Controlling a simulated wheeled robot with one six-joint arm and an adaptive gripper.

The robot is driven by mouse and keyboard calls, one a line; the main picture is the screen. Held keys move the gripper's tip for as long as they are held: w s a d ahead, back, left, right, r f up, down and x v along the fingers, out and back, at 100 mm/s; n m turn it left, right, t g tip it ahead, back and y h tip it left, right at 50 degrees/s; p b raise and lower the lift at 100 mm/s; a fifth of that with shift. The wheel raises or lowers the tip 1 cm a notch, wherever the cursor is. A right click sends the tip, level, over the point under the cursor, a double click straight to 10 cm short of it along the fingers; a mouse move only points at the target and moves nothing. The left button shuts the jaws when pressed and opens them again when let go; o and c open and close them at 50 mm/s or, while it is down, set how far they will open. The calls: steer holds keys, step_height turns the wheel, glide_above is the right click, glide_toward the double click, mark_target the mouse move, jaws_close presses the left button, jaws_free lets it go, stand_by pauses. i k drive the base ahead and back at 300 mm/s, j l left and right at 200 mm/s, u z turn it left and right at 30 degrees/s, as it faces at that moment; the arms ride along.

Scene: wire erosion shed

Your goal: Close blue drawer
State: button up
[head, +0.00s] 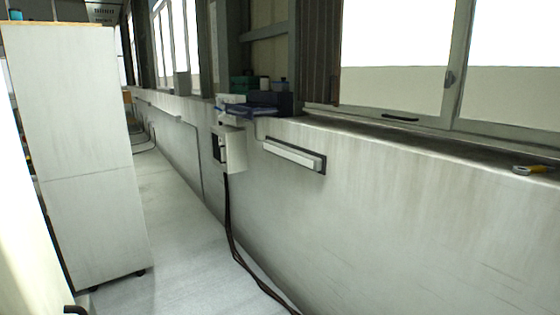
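A small dark blue unit (270,100) sits on the wall ledge in the middle of the head view. A flat blue tray-like part (250,111) juts out from it to the left, over the ledge's edge. It looks like a blue drawer standing open, but it is small and far off, so I cannot be sure. My gripper is not in view.
A tall white cabinet (85,155) on casters stands at the left. A narrow floor strip (180,235) runs between it and the wall. A grey box (229,148) hangs on the wall with dark cables (232,235) trailing down.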

mark_target(246, 111)
steer(key=i+j, duration=0.15)
steer(key=i, duration=0.45)
steer(key=i+j, duration=0.15)
steer(key=i, duration=0.45)
